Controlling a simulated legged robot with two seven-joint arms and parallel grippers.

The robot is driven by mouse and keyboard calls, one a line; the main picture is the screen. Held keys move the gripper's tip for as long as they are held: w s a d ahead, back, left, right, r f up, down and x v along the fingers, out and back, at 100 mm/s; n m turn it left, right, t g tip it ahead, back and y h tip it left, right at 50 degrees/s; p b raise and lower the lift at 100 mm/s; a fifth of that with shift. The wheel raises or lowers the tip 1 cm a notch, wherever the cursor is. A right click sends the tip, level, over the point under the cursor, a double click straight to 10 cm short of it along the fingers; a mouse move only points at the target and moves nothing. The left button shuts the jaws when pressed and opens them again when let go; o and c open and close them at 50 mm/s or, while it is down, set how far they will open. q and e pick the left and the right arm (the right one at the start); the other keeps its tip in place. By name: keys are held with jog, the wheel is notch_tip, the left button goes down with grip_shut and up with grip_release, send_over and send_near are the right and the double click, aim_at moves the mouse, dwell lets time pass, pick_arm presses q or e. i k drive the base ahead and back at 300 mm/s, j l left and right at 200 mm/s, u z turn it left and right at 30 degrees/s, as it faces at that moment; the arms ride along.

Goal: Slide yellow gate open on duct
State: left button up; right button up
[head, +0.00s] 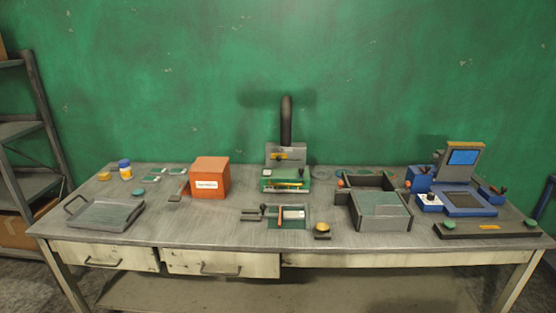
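The duct (286,120) is a dark pipe rising from a grey box (298,153) at the back middle of the workbench, against the green wall. A small yellow gate (282,156) shows on the front of the grey box. It is too small to tell how far along its slot it sits. A green unit (285,180) with a yellow strip stands just in front of the box. Neither of my grippers is in view.
The workbench (200,228) also holds a grey tray (103,214), an orange box (210,177), a small fixture (288,217), a grey bin (382,222) and a blue machine with a screen (462,158). Bare tabletop lies along the front edge.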

aim_at(279, 158)
jog(key=i+l, duration=0.15)
jog(key=i, duration=0.65)
jog(key=i+l, duration=0.15)
jog(key=i, duration=0.65)
